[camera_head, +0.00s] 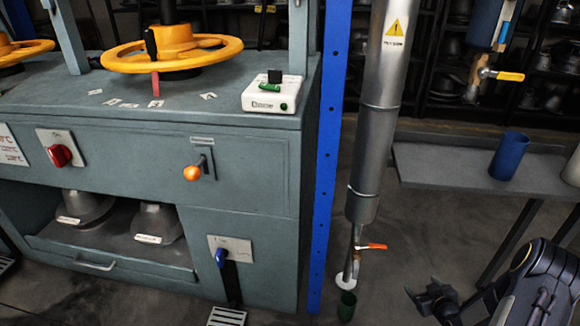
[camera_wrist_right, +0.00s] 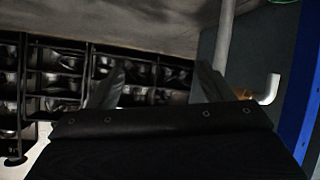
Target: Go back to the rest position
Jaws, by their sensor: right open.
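My right gripper (camera_head: 432,300) is at the lower right of the head view, low in front of the grey shelf table. Its jaws are open and empty. In the right wrist view its two fingers (camera_wrist_right: 158,88) stand apart with nothing between them. My left gripper does not show in either view. The hat press (camera_head: 250,150) is a grey-green cabinet at the left with a yellow handwheel (camera_head: 175,50), a red knob (camera_head: 60,155) and an orange-tipped lever (camera_head: 192,173). A blue-handled lever (camera_head: 221,258) is on its lower panel.
A blue post (camera_head: 328,150) and a steel pipe (camera_head: 380,120) with a red-handled valve (camera_head: 372,246) stand right of the press. A green cup (camera_head: 347,305) is below the pipe. A blue cup (camera_head: 509,155) stands on the side table (camera_head: 440,165). Floor between pipe and gripper is clear.

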